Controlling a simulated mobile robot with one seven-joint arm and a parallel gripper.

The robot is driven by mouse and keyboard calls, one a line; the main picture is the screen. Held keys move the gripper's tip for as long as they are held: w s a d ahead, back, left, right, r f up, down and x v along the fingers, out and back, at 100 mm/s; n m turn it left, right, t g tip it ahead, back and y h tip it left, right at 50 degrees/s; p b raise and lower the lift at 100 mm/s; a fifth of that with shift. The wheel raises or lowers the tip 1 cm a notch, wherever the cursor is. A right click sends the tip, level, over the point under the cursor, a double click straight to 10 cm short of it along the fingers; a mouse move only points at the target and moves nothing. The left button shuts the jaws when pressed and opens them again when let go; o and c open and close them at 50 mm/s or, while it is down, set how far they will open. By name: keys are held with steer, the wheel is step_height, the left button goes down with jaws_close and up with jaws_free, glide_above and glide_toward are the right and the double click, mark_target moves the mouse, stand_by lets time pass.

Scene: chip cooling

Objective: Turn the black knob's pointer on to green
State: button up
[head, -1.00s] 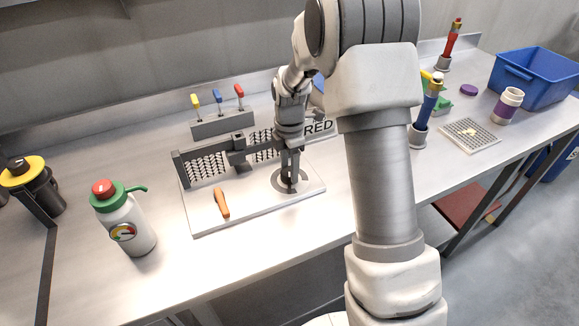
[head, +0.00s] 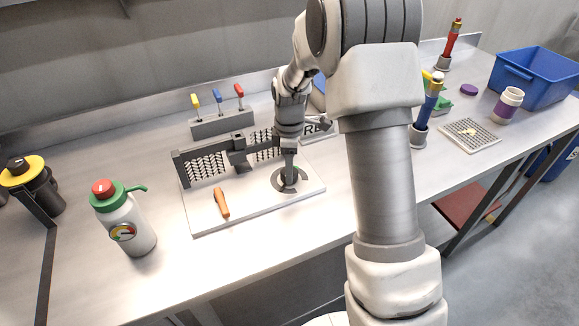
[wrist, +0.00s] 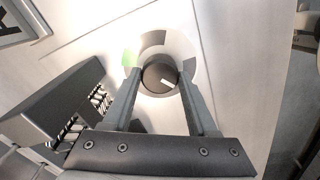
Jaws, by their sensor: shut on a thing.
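The black knob (wrist: 155,75) sits in the middle of a round grey-and-white dial (wrist: 178,46) in the wrist view. Its white pointer (wrist: 168,82) points to the right and slightly down in that view. A green patch (wrist: 128,57) lies on the dial's left side, away from the pointer. My gripper (wrist: 159,78) has one finger on each side of the knob and is shut on it. In the head view, my gripper (head: 289,176) points down at the dial (head: 279,187) on the white board (head: 255,203); the knob is mostly hidden there.
A dark perforated rack (head: 205,165) stands on the board close behind and left of my gripper. An orange-handled tool (head: 221,203) lies on the board. A white bottle with a green collar (head: 127,222) stands to the left. A blue bin (head: 540,80) stands far right.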

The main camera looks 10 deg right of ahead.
steer(key=m, duration=0.4)
steer(key=shift+m, duration=0.3)
steer(key=m, duration=0.4)
steer(key=shift+m, duration=0.3)
steer(key=m, duration=0.3)
steer(key=shift+m, duration=0.3)
steer(key=m, duration=0.4)
steer(key=shift+r+m+p, duration=0.1)
steer(key=shift+m+p, duration=0.2)
steer(key=m+p, duration=0.1)
steer(key=m, duration=0.3)
steer(key=shift+m, duration=0.3)
steer(key=m+p, duration=0.1)
steer(key=m, duration=0.2)
steer(key=shift+m, duration=0.3)
steer(key=m+p, duration=0.1)
steer(key=m, duration=0.3)
steer(key=shift+p, duration=0.3)
steer(key=shift+m+p, duration=0.65)
steer(key=shift+m, duration=1.15)
